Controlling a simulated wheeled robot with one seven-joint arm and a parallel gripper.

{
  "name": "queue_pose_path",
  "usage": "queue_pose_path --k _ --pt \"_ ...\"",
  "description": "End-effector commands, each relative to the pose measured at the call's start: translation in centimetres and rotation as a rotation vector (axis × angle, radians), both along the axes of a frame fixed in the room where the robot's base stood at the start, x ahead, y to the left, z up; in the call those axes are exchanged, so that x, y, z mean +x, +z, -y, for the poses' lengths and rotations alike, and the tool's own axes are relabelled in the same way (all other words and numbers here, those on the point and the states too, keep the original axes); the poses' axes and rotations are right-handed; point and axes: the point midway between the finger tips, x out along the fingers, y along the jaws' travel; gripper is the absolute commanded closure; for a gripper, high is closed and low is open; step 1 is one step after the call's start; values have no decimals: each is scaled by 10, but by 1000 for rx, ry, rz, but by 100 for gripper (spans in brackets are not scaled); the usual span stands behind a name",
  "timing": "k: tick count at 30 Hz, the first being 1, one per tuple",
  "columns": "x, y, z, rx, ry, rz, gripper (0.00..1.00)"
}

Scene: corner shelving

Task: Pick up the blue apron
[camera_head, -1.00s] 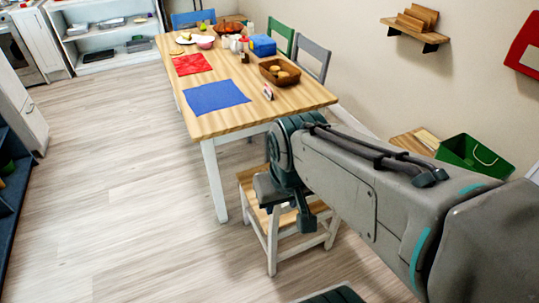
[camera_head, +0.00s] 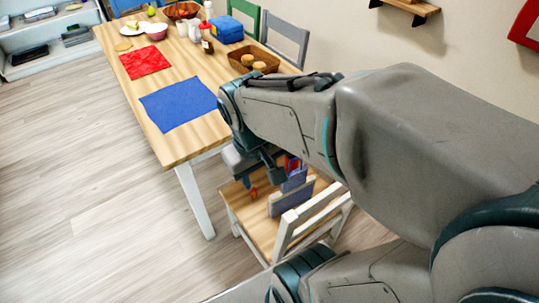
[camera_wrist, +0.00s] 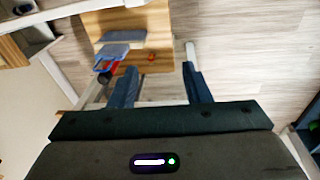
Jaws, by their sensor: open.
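A blue cloth (camera_head: 178,104) lies flat on the near part of the wooden table; I cannot tell whether it is the apron. Blue-grey pieces (camera_head: 290,192) are at the chair below my gripper, with something red beside them. In the wrist view, the blue-grey pieces (camera_wrist: 112,51) show left of the jaws, over the wooden seat; I cannot tell if they are cloth. My gripper (camera_wrist: 161,82) is open and empty above the chair, its two dark blue fingers well apart. In the head view, my arm partly hides the gripper (camera_head: 262,170).
The chair (camera_head: 262,215) has a wooden seat and white frame. A small red-orange thing (camera_wrist: 152,57) is on the seat. The table (camera_head: 180,150) also holds a red cloth (camera_head: 145,62), a basket (camera_head: 254,62) and a blue box (camera_head: 227,29). Floor at left is clear.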

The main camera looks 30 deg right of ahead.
Motion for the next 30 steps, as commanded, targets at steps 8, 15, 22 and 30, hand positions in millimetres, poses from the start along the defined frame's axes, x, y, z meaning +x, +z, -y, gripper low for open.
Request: queue_pose_path --k 8,15,22,30 --pt "15 -95 33 -276 235 -371 56" --pt "40 -161 61 -531 448 -666 56" --pt "76 -225 78 -790 662 -919 56" --pt "124 -305 79 -1094 907 -1144 56"
